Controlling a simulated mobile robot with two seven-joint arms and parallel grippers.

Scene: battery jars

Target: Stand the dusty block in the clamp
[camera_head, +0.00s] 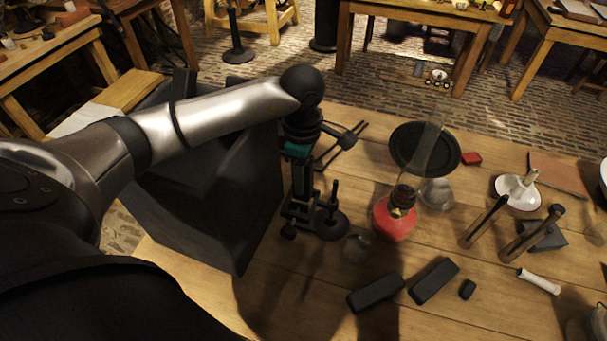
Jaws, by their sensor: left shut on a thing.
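My left gripper (301,180) points down over the left part of the wooden table, below the teal band of its wrist. It is shut on a dark thing, mostly hidden by the hand and too dark to make out fully. Directly below is a dark metal fixture (298,213) with small posts and knobs, which looks like the clamp. I cannot tell whether the held thing touches it. Two dark oblong blocks, one on the left (376,292) and one on the right (433,281), lie flat near the table's front. I cannot tell which block is dusty. My right gripper is out of view.
A red-bodied lamp (394,218) with a tall glass chimney stands right of the fixture. Behind it is a black round plate (425,147). A large dark boxy shape fills the left.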

